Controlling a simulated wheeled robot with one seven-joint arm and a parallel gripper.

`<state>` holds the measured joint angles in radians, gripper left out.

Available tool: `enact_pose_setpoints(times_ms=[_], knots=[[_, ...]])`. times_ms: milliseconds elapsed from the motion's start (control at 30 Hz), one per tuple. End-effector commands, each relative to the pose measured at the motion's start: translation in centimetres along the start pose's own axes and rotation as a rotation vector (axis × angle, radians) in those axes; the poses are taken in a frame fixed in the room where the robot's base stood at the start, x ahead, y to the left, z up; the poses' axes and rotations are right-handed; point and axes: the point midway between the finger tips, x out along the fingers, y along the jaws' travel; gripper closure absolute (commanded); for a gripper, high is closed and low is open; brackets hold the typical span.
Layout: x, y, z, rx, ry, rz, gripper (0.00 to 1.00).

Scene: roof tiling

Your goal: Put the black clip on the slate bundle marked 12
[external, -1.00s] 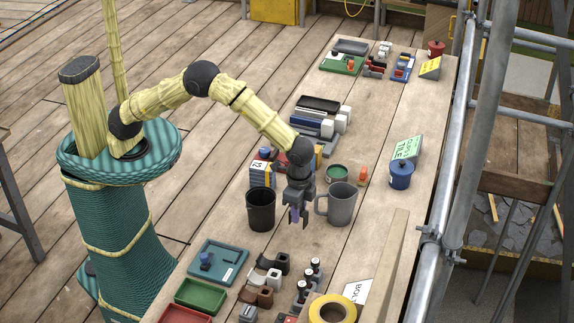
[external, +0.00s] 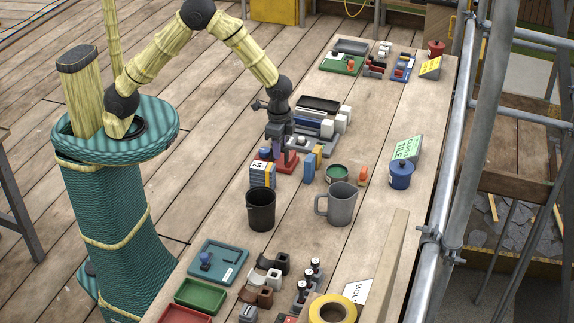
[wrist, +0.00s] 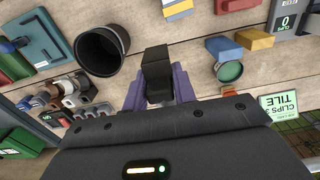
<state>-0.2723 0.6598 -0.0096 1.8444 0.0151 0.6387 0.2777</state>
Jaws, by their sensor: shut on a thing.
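The slate bundle marked 12 (external: 262,173) stands on the bench between the black cup and the red block. It is banded in grey, blue and yellow. My gripper (external: 282,158) is just above and behind it in the external view, apart from it as far as I can tell. In the wrist view the purple fingers of my gripper (wrist: 158,92) are shut on the black clip (wrist: 156,65). In the external view the clip is too small and dark to make out. A yellow and blue bundle edge (wrist: 178,8) shows at the top of the wrist view.
A black cup (external: 261,209) and a grey mug (external: 342,204) stand in front of the bundle. A rack of slates (external: 312,125) stands behind.

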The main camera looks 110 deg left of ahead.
Motion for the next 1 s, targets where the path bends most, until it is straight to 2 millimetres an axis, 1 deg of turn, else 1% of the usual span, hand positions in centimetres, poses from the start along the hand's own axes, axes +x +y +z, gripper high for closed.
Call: enact_pose_setpoints(times_ms=[33, 100, 200, 300, 400, 633, 733, 867, 1000], knots=[[-1.7, -1.3, 1.9, -0.013, -0.002, 0.002, 0.96], [-2.4, -2.5, 4.1, -0.020, -0.001, 0.003, 0.96], [-3.1, -3.6, 6.3, -0.025, 0.000, 0.003, 0.96], [-3.3, -4.0, 7.5, -0.026, 0.001, 0.003, 0.96], [-3.2, -4.1, 7.8, -0.026, 0.002, 0.003, 0.96], [-3.1, -4.1, 7.8, -0.025, 0.002, 0.003, 0.96], [-2.7, -4.1, 7.8, -0.025, 0.001, 0.003, 0.96], [-1.1, -4.0, 7.8, -0.025, -0.003, 0.005, 0.96], [1.2, -4.0, 7.8, -0.025, -0.003, 0.005, 0.96]])
